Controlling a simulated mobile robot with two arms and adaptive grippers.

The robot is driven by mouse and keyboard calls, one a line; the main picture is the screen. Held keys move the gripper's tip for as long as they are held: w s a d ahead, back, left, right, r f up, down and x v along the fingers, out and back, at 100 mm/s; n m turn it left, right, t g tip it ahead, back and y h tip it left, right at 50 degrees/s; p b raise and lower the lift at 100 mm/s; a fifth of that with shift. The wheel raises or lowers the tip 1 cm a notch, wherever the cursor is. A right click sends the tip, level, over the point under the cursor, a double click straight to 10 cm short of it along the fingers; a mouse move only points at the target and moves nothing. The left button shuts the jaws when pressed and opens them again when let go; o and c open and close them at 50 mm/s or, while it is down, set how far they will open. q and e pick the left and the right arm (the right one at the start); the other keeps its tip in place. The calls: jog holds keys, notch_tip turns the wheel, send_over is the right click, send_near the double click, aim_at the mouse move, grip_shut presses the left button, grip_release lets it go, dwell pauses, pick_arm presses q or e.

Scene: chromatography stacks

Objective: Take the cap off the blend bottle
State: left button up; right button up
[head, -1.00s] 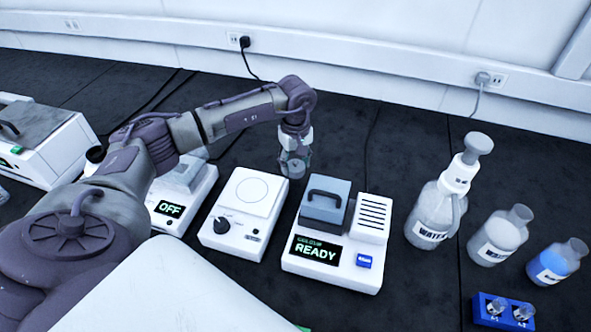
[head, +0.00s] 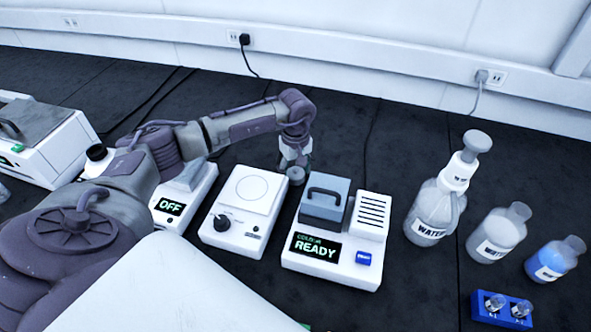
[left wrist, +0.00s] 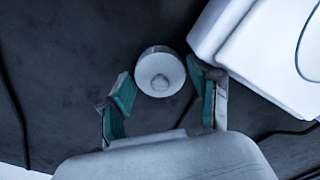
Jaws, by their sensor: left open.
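My left gripper (head: 294,163) points down behind the gap between the white plate device and the cold unit. A small round grey-white thing (head: 296,176) shows at its fingertips. In the left wrist view, the fingers (left wrist: 160,92) are open, and the round thing (left wrist: 160,70) sits between their tips, with a pale rim and a lighter middle. No grip on it shows. I cannot tell whether it is the blend bottle or its cap; no blend label is readable. A black-capped vessel (head: 97,153) is partly hidden behind my left arm. My right gripper is not in view.
The plate device (head: 230,226) and the cold unit reading READY (head: 317,268) stand close in front. A water bottle (head: 431,220), two smaller bottles (head: 494,238) (head: 553,262) and a blue vial rack (head: 481,312) stand right. The dark bench behind is mostly clear.

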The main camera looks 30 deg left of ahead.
aim_at(295, 170)
pick_arm(q)
jog(key=shift+r, duration=0.3)
notch_tip(295, 170, up, 12)
jog(key=b, duration=0.1)
jog(key=shift+f, duration=0.15)
